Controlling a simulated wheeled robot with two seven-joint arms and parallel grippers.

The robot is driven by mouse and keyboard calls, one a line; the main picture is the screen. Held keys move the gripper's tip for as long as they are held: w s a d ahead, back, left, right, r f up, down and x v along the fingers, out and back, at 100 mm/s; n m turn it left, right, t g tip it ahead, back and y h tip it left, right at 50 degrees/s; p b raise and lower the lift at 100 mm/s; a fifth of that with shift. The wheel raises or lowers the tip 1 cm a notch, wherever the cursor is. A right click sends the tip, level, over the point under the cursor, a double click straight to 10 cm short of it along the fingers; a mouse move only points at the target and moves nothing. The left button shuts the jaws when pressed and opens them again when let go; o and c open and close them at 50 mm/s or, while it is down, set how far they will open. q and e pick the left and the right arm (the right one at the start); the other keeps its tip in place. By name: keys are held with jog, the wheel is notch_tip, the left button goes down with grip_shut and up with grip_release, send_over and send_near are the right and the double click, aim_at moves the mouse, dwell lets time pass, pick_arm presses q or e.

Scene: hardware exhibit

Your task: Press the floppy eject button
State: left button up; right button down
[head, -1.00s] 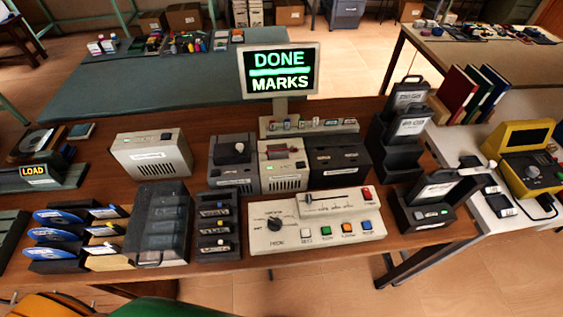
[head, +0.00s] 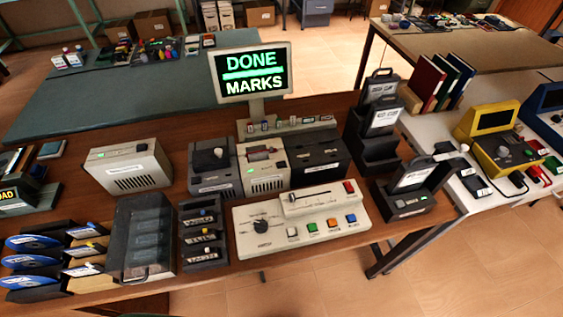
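A row of three drive-like units stands mid-table. The beige middle unit (head: 264,178) has a dark slot with something reddish at it, a small green light and vents. Neither gripper is in view.
In front stands a beige control panel (head: 300,215) with a dial, slider and coloured buttons. Left are a dark lidded case (head: 147,235), disc holders (head: 40,262) and a beige vented box (head: 128,165). Right are black card holders (head: 410,195) and a yellow device (head: 495,145).

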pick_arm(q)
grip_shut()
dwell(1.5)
